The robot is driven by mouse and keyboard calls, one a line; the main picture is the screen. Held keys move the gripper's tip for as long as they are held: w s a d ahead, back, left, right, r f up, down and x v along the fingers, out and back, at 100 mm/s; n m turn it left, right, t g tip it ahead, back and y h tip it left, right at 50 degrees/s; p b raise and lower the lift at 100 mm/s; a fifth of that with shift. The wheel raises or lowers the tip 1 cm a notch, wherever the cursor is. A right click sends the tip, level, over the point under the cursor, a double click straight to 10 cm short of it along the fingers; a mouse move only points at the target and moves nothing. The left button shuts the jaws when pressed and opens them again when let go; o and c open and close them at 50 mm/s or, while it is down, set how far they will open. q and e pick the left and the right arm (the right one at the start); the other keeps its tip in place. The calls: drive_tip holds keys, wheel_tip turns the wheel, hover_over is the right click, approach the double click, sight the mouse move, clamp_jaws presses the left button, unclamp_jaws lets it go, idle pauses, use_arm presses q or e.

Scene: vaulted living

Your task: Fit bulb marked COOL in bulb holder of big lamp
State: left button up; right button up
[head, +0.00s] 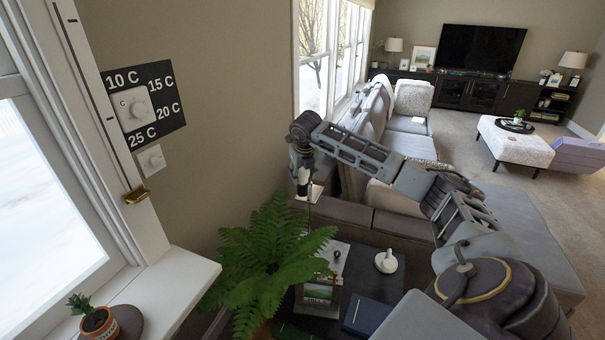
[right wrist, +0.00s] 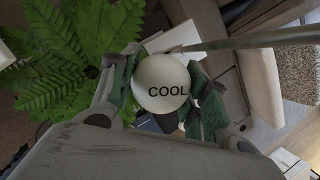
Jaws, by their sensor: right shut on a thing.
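My right gripper (head: 303,183) is at the end of my raised right arm, above the dark side table and beside the sofa. In the right wrist view it (right wrist: 165,95) is shut on a round white bulb marked COOL (right wrist: 160,76), with one green-padded finger on each side. The bulb's base is hidden behind its globe. A thin grey pole (right wrist: 255,40) runs from behind the bulb to the right edge of that view. A pale flat piece (head: 313,192) shows just below the gripper in the head view. I cannot tell whether the bulb touches it, and no bulb holder shows clearly.
A fern (head: 262,262) stands left of the dark side table (head: 345,265). The table bears a white round object (head: 386,261), a dark blue book (head: 368,316) and a picture. The grey sofa (head: 395,225) is behind. A window sill (head: 165,290) with a potted plant (head: 98,322) is at left.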

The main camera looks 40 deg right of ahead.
drive_tip(key=shift+f, duration=0.2)
idle(0.4)
drive_tip(key=o, duration=1.1)
drive_tip(key=shift+r, duration=0.15)
drive_tip(key=shift+v, duration=5.9)
drive_tip(key=shift+r, duration=0.1)
wheel_tip(320, 180, up, 9)
drive_tip(key=p, duration=0.9)
drive_tip(key=shift+r+p, duration=0.4)
drive_tip(key=shift+p, duration=0.05)
